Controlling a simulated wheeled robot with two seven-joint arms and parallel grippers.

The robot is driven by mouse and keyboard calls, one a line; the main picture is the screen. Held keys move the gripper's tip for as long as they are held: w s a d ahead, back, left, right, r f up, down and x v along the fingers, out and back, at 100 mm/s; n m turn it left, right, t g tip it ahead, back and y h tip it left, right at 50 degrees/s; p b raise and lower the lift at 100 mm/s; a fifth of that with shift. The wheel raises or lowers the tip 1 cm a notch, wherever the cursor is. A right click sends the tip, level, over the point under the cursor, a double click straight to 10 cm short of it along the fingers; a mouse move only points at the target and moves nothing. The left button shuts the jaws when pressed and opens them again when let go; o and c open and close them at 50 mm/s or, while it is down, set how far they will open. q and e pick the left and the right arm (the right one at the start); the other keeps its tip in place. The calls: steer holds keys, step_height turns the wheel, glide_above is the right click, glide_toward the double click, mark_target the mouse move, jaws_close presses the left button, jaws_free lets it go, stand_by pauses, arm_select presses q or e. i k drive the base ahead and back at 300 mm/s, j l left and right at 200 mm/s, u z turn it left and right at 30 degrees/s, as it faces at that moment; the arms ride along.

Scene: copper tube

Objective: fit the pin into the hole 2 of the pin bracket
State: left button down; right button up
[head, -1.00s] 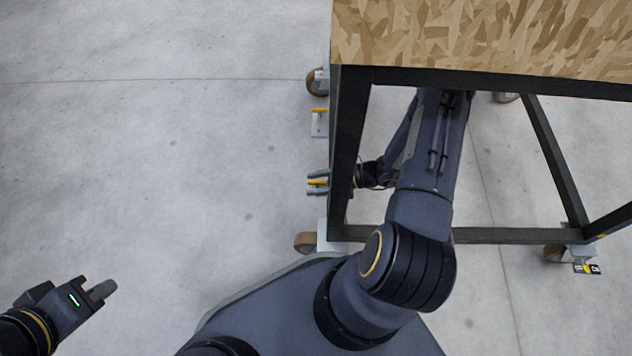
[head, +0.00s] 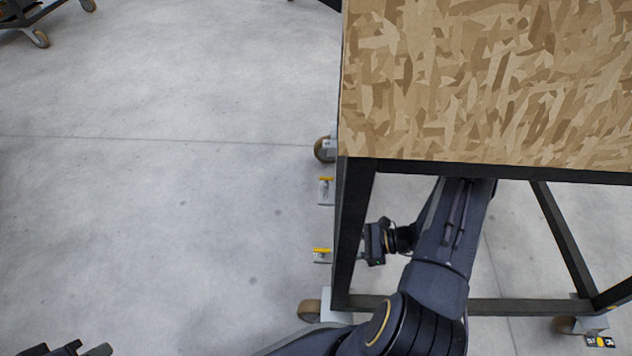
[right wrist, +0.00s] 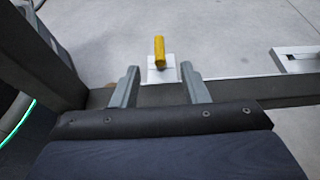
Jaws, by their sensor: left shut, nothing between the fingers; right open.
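A yellow pin (head: 321,250) sits at a white bracket plate (head: 322,258) beside the cart's left leg. In the right wrist view the same pin (right wrist: 160,50) stands out from the white plate (right wrist: 162,75), straight ahead between my fingertips but beyond them. Which hole it is in cannot be told. A second yellow pin (head: 326,179) is on another white plate (head: 326,192) farther up. My right gripper (right wrist: 159,69) is open and empty; in the head view its body (head: 374,244) is right of the leg. My left gripper (head: 98,349) is shut and empty at the bottom left, partly cut off.
The cart has a wood-chip top (head: 480,80) and a dark frame (head: 355,215); its left leg stands between my right gripper's body and the pin in the head view. Casters (head: 309,310) stand below. The floor (head: 180,210) to the left is clear.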

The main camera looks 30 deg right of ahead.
mark_target(326, 179)
steer(key=k, duration=1)
